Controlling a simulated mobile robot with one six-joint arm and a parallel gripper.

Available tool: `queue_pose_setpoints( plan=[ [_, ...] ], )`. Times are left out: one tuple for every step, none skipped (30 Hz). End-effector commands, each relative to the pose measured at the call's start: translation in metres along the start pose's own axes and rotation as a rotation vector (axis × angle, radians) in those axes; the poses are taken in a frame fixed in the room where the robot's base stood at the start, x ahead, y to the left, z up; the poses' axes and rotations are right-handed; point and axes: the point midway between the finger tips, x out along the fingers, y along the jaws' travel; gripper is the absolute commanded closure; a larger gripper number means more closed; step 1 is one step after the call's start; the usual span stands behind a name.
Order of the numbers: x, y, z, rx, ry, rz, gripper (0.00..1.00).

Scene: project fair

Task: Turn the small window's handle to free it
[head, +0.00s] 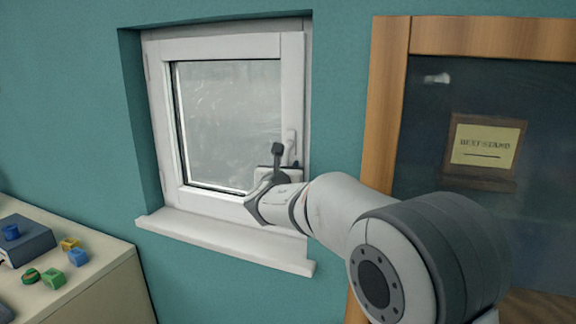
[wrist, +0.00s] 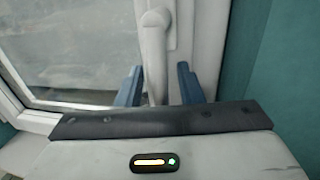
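The small white-framed window (head: 225,120) is set in the teal wall and looks closed. Its white handle (head: 290,140) is on the right side of the frame; the lower part is hidden by my gripper in the head view. In the wrist view the handle (wrist: 155,55) hangs straight down from its round base. My gripper (wrist: 160,72) is open, with one dark blue finger on each side of the handle's lower end. Gaps show between the handle and both fingers. In the head view my gripper (head: 277,162) is in front of the frame's lower right.
A white sill (head: 225,240) juts out below the window. A wooden-framed dark panel with a yellow sign (head: 486,145) is to the right. A pale table (head: 100,285) at the lower left holds several small coloured blocks and a grey-blue box (head: 25,240).

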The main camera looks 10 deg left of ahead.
Motion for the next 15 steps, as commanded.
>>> queue_pose_setpoints(
  plan=[
    [0.0001, 0.0004, -0.0002, 0.0, 0.0, 0.001, 0.67],
    [0.0, 0.0005, -0.0002, 0.0, 0.0, 0.001, 0.67],
    [-0.0002, 0.0007, -0.0002, 0.0, 0.0, 0.001, 0.67],
    [-0.0003, 0.0008, -0.0002, 0.0, 0.0, 0.001, 0.67],
    [-0.0003, 0.0008, -0.0002, 0.0, 0.0, 0.001, 0.67],
    [-0.0004, 0.0009, -0.0001, 0.0, 0.0, 0.001, 0.69],
    [-0.0005, 0.0009, -0.0001, 0.0, 0.0, 0.002, 0.71],
    [-0.0005, 0.001, -0.0001, 0.0, 0.0, 0.002, 0.74],
    [-0.0006, 0.001, -0.0001, 0.0, 0.0, 0.002, 0.77],
    [-0.0006, 0.001, 0.0, 0.0, 0.0, 0.002, 0.8],
    [-0.0006, 0.001, 0.0, 0.0, 0.0, 0.002, 0.82],
    [-0.0007, 0.0011, 0.0, 0.0, 0.0, 0.002, 0.85],
    [-0.0007, 0.0011, 0.0, 0.0, 0.0, 0.002, 0.88],
    [-0.0007, 0.0011, 0.0, 0.0, 0.0, 0.002, 0.9],
    [-0.0007, 0.0011, 0.0, 0.0, 0.0, 0.002, 0.94]
  ],
)
